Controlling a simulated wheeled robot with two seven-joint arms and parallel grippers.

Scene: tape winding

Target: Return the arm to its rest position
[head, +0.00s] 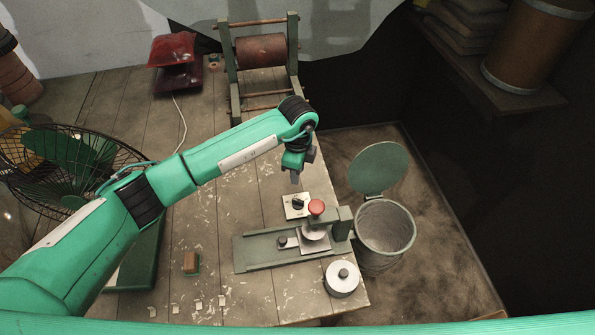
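My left arm is green and reaches in from the left across the wooden table (215,210). My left gripper (295,179) points down over the table's right part, near a small square plate with a black knob (297,205). Its fingers are small and seen from above, so I cannot tell whether they are open or shut. No held thing shows. A green winding fixture (262,252) with a red knob (316,208) stands just in front of the gripper. My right gripper is out of view.
A roller frame (261,51) and a red device (174,50) stand at the back. A wire-cage fan (70,160) is at left. A round metal weight (342,277) sits at the front right corner. An open bin (385,228) stands beside the table. Small scraps lie about.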

